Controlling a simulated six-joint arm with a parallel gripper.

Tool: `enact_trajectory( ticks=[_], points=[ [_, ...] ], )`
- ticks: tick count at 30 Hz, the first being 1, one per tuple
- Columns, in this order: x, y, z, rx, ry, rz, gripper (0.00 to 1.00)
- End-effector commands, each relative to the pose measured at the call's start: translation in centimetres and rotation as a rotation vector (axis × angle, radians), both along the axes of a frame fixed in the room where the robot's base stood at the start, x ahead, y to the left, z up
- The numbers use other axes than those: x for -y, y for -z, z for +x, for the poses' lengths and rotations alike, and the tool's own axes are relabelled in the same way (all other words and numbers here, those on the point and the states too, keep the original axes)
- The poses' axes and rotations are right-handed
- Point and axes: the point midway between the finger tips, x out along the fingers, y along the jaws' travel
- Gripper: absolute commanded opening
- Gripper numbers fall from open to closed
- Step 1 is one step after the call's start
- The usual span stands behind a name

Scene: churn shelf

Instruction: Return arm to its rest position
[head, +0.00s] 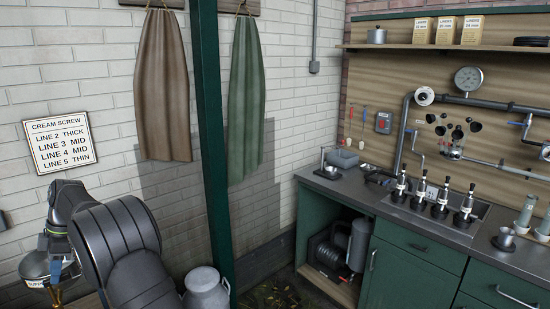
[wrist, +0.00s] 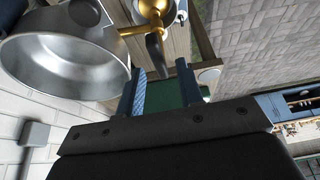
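My arm shows at the lower left of the head view, bent, with its dark links in front of the brick wall. My gripper (head: 60,245) is at the far left there, beside a steel bowl (head: 36,268), and is partly hidden. In the wrist view my gripper (wrist: 160,80) has its two blue fingers apart, with nothing held between them. The steel bowl (wrist: 60,70) is left of the fingers, close by. A brass tap (wrist: 152,10) with a dark lever (wrist: 155,55) lies just beyond the fingertips; I cannot tell whether they touch it.
A milk churn (head: 205,292) stands right of my arm, near a green post (head: 212,150). Brown (head: 163,90) and green (head: 246,100) aprons hang on the wall. A dark counter (head: 345,190) with several taps is at right. Some wall is clear above my arm.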

Motion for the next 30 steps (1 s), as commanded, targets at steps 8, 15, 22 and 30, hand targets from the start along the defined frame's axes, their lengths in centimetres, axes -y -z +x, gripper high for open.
enact_trajectory(
  ticks=[8, 15, 22, 30],
  points=[
    [1.3, -4.8, 1.5, 0.003, 0.002, 0.003, 0.34],
    [2.6, -9.2, 2.8, 0.003, 0.000, 0.003, 0.34],
    [3.7, -13.0, 3.9, 0.002, 0.001, 0.002, 0.34],
    [3.9, -13.6, 4.0, -0.003, -0.002, -0.003, 0.34]
  ],
)
